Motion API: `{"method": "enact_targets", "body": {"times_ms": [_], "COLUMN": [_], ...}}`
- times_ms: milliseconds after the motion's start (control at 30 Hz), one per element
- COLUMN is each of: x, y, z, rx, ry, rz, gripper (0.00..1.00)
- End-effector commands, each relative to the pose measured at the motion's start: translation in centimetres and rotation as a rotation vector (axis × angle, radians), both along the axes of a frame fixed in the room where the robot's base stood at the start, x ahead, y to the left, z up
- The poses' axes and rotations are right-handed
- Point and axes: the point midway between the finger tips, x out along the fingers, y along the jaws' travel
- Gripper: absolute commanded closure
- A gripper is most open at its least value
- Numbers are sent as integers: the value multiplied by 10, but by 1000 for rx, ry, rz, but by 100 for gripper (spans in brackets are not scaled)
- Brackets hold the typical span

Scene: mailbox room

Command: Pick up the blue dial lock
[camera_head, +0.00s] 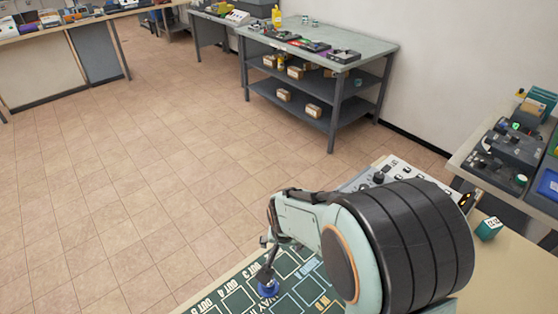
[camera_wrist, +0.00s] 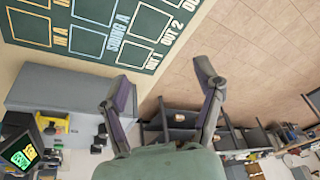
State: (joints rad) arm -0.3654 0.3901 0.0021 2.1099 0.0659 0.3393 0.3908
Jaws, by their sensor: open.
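A small round blue object, apparently the blue dial lock (camera_head: 268,290), sits on the green lettered board (camera_head: 238,297) at the bottom of the head view. My gripper (camera_head: 265,273) shows there as a dark part right above and behind it; whether they touch I cannot tell. In the wrist view my gripper (camera_wrist: 163,85) is open, its two dark fingers wide apart with nothing between them. The blue lock does not show in the wrist view. The board (camera_wrist: 95,45) lies beyond the fingers at upper left.
A pale control panel (camera_head: 404,177) with knobs is behind my arm. A small teal box (camera_head: 489,229) stands at right, near a side table with dark devices (camera_head: 515,148). A grey shelved workbench (camera_head: 340,52) stands across the tiled floor. The floor between is clear.

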Motion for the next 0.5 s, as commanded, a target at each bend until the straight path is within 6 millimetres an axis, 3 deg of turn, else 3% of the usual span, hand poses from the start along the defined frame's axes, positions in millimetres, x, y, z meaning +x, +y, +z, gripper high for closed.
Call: {"method": "enact_targets", "body": {"times_ms": [33, 133, 233, 500], "x": [-8, -25, -35, -31], "y": [10, 21, 27, 29], "z": [-22, -50, -66, -103], "rx": [-22, -52, -68, -69], "ry": [50, 120, 154, 154], "rz": [33, 78, 107, 114], "gripper": [33, 33, 33, 33]}}
